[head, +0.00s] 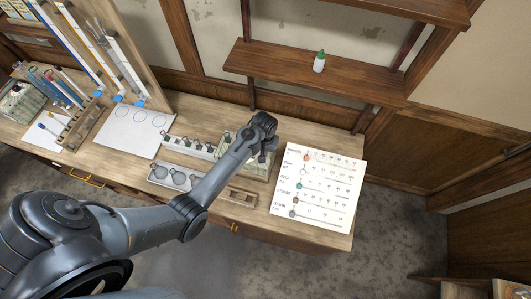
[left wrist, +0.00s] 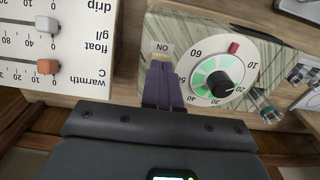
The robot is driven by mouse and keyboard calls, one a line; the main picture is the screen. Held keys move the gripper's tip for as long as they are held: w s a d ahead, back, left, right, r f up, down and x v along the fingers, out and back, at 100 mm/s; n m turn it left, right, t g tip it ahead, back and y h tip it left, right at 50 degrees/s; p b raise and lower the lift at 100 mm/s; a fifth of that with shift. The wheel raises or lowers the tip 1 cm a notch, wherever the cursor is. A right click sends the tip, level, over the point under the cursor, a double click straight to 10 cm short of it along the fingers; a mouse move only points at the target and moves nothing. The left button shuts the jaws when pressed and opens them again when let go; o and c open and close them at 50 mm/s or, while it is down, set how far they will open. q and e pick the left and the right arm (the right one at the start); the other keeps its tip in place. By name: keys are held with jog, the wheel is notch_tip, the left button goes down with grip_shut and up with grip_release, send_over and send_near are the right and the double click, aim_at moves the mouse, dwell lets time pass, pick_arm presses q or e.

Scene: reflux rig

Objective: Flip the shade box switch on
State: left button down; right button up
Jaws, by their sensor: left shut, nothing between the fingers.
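The shade box shows in the left wrist view as a green-and-white marbled box (left wrist: 284,70). Its face carries a white dial (left wrist: 195,62) with green sectors, a black knob and a red mark. A pale "ON" label (left wrist: 162,48), upside down, sits left of the dial. My left gripper (left wrist: 161,66) is shut and empty, its dark fingertips right at the label. The switch itself is not seen apart from the fingers, and I cannot tell whether they touch it. In the head view my left gripper (head: 262,152) is over the box, which my wrist mostly covers. My right gripper is not in view.
A white panel with sliders (head: 318,187) lies right of the box. A tray of round glassware (head: 152,179) and a rack (head: 186,139) stand to the left.

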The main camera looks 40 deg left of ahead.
pick_arm(q)
jog(key=shift+f, duration=0.35)
dwell(0.5)
jog(key=shift+f+b, duration=0.5)
jog(key=shift+f, duration=0.1)
jog(key=shift+r, duration=0.1)
jog(key=shift+r+p, duration=1.2)
jog(key=shift+r, duration=2.25)
